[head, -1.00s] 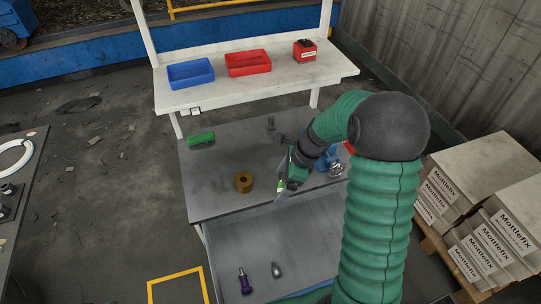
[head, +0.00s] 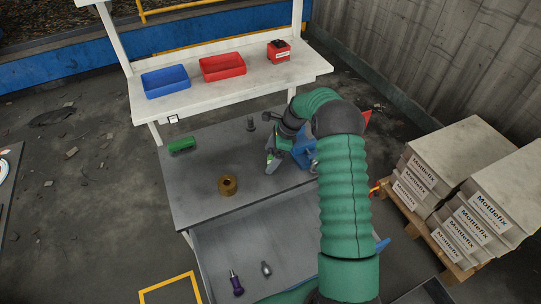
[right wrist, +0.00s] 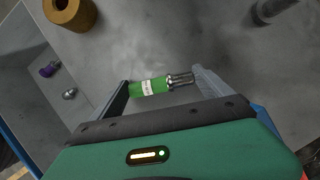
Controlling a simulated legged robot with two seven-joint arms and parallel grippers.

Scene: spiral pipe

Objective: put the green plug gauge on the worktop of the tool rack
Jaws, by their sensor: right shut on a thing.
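The green plug gauge (right wrist: 150,87) has a green handle with a white label and a steel end pointing right. In the right wrist view it lies crosswise between the fingers of my right gripper (right wrist: 164,84), which is shut on it. In the head view my right gripper (head: 271,160) is over the grey worktop (head: 200,200) of the tool rack, right of the brown ring. I cannot tell whether the gauge touches the worktop. My left gripper is not in view.
On the worktop are a brown ring (head: 228,186), a green block (head: 181,145), a dark upright part (head: 250,123) and a blue device (head: 304,150) close to my gripper. The white upper shelf (head: 215,97) holds bins. The lower level holds a purple-handled tool (head: 236,284).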

